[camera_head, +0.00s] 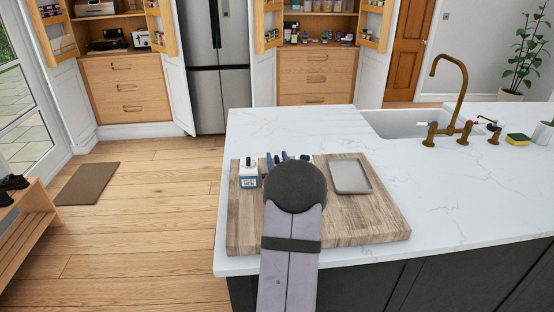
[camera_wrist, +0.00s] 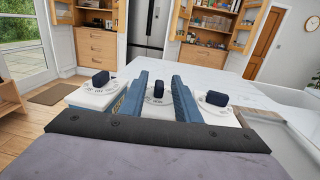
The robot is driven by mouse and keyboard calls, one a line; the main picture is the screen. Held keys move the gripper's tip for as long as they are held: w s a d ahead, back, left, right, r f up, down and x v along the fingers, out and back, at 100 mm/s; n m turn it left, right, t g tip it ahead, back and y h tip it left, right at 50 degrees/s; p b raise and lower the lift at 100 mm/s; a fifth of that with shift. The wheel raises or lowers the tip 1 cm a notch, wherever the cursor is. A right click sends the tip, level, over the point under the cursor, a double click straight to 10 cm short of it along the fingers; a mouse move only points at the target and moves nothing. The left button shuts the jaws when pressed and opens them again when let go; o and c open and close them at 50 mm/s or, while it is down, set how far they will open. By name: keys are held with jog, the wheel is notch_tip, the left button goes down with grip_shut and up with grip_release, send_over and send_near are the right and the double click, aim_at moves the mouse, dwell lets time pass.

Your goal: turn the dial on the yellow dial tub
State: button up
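Three white dial tops with dark knobs show in the wrist view: a left dial (camera_wrist: 100,80), a middle dial (camera_wrist: 158,91) and a right dial (camera_wrist: 217,98). My gripper (camera_wrist: 160,78) is open, its two blue fingers on either side of the middle knob with gaps showing. In the head view, my gripper (camera_head: 276,159) is mostly hidden behind my dark round wrist. The left tub (camera_head: 248,176) there is white with a blue label. The other tubs are largely hidden. A small yellowish patch shows beside my left finger in the wrist view; I cannot tell for certain which tub is yellow.
The tubs stand on a wooden board (camera_head: 370,222) on the white counter (camera_head: 460,195). A grey tray (camera_head: 350,176) lies right of my arm. A sink (camera_head: 395,123) with a brass tap (camera_head: 458,95) is at the back right. The counter right of the board is clear.

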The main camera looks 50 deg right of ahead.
jog(key=shift+b+v, duration=1)
jog(key=shift+v, duration=2.25)
jog(key=shift+w, duration=0.15)
